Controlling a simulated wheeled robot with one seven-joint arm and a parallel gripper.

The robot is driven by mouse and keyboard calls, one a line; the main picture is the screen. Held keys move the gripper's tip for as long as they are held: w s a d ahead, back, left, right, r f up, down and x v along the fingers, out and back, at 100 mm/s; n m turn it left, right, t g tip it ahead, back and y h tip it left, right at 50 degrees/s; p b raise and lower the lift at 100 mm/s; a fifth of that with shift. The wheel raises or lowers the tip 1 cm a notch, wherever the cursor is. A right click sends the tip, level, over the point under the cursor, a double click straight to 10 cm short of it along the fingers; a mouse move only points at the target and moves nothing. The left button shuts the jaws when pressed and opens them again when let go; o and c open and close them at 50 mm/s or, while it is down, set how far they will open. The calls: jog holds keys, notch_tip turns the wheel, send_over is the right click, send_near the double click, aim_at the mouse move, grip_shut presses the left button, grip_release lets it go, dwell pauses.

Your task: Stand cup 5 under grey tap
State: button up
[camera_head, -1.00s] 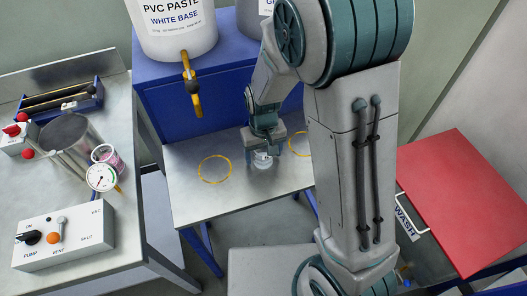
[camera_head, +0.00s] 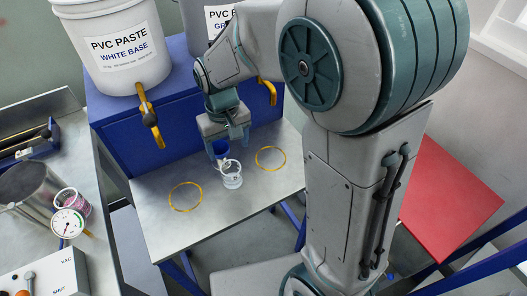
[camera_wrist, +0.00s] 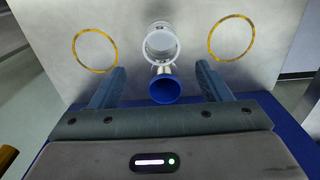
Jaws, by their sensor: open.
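A clear cup (camera_head: 232,180) stands on the metal table between two yellow rings; the mark on it is too small to read. A blue round piece (camera_wrist: 165,88) adjoins the cup in the wrist view (camera_wrist: 160,43); I cannot tell if it is the cup's handle. My gripper (camera_head: 231,147) is open just behind and above the cup, its fingers on either side of the blue piece. The grey-paste bucket (camera_head: 215,20) has a yellow tap (camera_head: 268,92), partly behind my arm. The right ring (camera_head: 271,147) lies in front of that tap.
The white-base bucket (camera_head: 112,45) and its yellow tap (camera_head: 150,112) stand at left on the blue stand (camera_head: 125,140). The left ring (camera_head: 185,209) is empty. A bench with a gauge (camera_head: 67,222) is at left. A red panel (camera_head: 450,190) is at right.

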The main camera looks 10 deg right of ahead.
jog(key=s+d+r+m+t, duration=0.2)
jog(key=s+d+r, duration=0.4)
jog(key=s+d, duration=0.5)
jog(key=shift+s+d+r+m+t, duration=0.15)
jog(key=shift+s+d+m+t, duration=0.15)
jog(key=shift+m, duration=0.3)
jog(key=shift+s+d, duration=0.3)
jog(key=shift+s, duration=0.05)
jog(key=c, duration=0.7)
jog(key=shift+a, duration=0.15)
jog(key=shift+c, duration=0.3)
